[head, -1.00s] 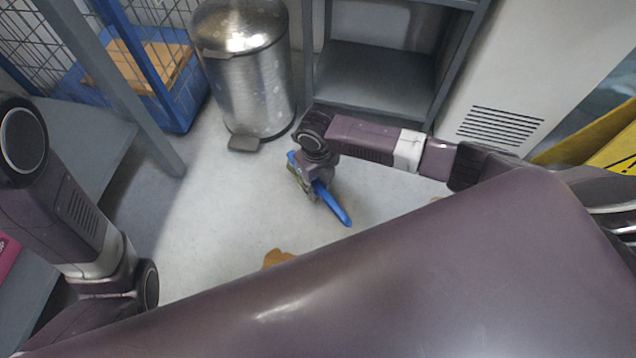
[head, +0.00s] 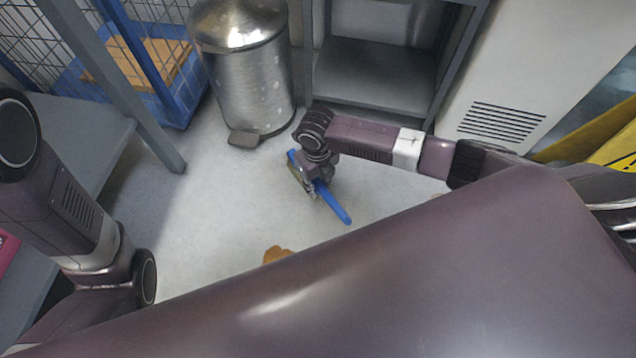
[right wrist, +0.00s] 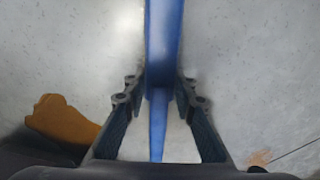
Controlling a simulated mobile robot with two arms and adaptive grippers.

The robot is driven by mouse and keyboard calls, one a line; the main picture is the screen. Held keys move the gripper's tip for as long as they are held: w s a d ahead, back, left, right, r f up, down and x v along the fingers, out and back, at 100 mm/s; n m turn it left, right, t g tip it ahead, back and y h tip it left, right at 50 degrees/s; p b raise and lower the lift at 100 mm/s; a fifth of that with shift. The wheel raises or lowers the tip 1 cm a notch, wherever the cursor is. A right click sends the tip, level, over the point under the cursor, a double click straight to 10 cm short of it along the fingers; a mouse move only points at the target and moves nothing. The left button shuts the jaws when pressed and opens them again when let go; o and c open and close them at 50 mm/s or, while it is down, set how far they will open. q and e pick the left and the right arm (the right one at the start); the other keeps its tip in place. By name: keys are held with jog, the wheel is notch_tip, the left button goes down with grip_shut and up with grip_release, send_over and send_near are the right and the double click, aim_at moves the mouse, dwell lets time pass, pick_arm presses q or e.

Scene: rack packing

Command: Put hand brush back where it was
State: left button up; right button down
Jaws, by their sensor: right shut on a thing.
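The hand brush is blue, with its handle (head: 335,206) angled down to the right in the head view. My right gripper (head: 316,184) is shut on it, over the pale floor. The gripper hides part of the brush. In the right wrist view the blue brush (right wrist: 162,40) runs lengthwise between the two dark fingers (right wrist: 160,88). In the head view my left arm is at the left edge, and its gripper does not show.
A steel pedal bin (head: 245,70) stands at the back. A grey shelf unit (head: 375,72) is right of it. A blue wire cage cart (head: 185,105) and a grey shelf (head: 80,130) are at the left. A brown object (head: 277,254) lies on the floor near my body.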

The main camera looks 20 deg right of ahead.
jog(key=shift+f, duration=0.3)
jog(key=c, duration=1.5)
grip_release()
jog(key=shift+r, duration=0.15)
notch_tip(320, 180, up, 12)
jog(key=shift+f, duration=0.1)
jog(key=shift+a, duration=0.15)
